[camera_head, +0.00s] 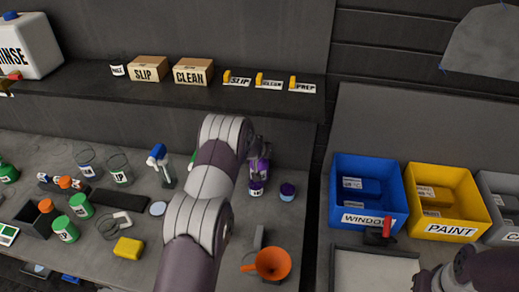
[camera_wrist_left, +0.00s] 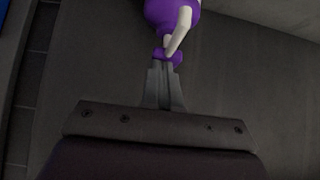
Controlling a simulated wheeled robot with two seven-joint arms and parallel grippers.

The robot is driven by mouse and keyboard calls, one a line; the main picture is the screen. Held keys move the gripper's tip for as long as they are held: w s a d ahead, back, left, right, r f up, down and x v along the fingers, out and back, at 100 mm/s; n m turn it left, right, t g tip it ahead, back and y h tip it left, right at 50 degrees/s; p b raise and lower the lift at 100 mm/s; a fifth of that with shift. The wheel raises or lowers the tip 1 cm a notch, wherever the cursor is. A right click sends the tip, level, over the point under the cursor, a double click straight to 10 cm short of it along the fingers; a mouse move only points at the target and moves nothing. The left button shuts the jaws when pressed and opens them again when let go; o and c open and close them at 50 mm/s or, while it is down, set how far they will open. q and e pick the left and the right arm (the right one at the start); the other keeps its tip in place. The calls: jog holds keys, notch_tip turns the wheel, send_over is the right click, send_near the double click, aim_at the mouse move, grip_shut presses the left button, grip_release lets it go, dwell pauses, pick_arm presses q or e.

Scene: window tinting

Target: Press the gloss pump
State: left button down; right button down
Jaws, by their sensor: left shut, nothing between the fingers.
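A purple bottle with a white label (camera_head: 257,188) stands on the bench, right of my left arm; I take it for the gloss pump. Its upper part is partly hidden by the arm and gripper. In the left wrist view a purple rounded part (camera_wrist_left: 165,12) with a white curved piece (camera_wrist_left: 180,32) shows at the top. My left gripper (camera_head: 259,150) is over the bottle; in the left wrist view its fingers (camera_wrist_left: 164,68) are shut and empty, their tips right at a small purple piece (camera_wrist_left: 168,55). I cannot tell whether they touch. Only part of my right arm shows.
An orange funnel (camera_head: 272,264) is in front. A shelf (camera_head: 220,92) with boxes runs behind, above the bench. Blue (camera_head: 345,196) and yellow (camera_head: 445,203) bins are to the right. Several bottles and cups crowd the left.

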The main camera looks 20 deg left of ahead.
pick_arm(q)
jog(key=shift+f, duration=0.1)
jog(key=f+b, duration=0.1)
jog(key=b, duration=0.1)
jog(key=shift+s+f+b, duration=0.15)
jog(key=shift+f+b, duration=0.2)
jog(key=shift+f, duration=0.05)
jog(key=shift+r, duration=0.1)
jog(key=w+r+b+v, duration=0.1)
jog(key=w+r+v, duration=0.1)
jog(key=v, duration=1.1)
jog(key=shift+a, duration=0.3)
